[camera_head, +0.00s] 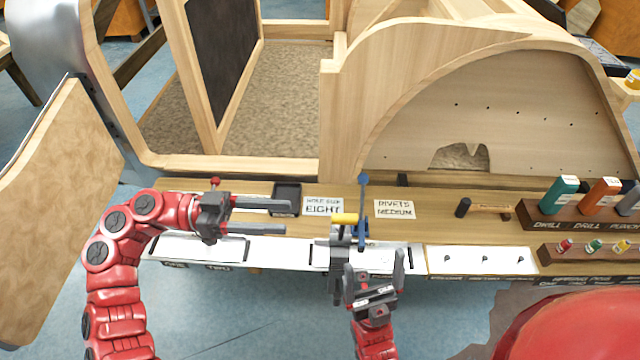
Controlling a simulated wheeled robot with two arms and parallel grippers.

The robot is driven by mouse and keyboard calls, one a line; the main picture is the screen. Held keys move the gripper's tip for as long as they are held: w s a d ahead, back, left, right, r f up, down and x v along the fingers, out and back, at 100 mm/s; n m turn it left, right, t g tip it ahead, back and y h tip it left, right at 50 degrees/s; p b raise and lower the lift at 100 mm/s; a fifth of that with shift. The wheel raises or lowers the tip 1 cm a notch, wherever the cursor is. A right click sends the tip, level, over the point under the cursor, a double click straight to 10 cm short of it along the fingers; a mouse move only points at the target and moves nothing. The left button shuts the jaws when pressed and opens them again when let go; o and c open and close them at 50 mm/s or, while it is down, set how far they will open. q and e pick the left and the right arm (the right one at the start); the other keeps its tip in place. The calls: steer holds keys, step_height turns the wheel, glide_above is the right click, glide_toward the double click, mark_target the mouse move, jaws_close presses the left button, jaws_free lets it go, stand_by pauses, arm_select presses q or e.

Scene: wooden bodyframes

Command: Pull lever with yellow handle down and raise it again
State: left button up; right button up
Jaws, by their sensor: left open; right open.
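The yellow handle (344,219) lies roughly level at the front edge of the wooden bench, beside a blue upright lever (363,208). The yellow handle sits at the top of a grey part (340,235). My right gripper (369,262) is open, with its fingers pointing up the picture, just below and right of the yellow handle. I cannot tell whether it touches anything. My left gripper (287,217) is open and empty, its fingers pointing right toward the yellow handle, with a gap between. The lever's lower part is partly hidden by my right gripper.
A lever with a red knob (214,182) stands beside my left gripper. A black tray (287,198) and paper labels (395,209) lie on the bench. A wooden bodyframe (240,165) stands behind.

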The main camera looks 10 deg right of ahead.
mark_target(342, 230)
arm_select(q)
steer(key=p+x, duration=0.2)
steer(key=x, duration=1.5)
steer(key=shift+d, duration=0.25)
steer(key=shift+s, duration=0.1)
jaws_close()
stand_by(0.6)
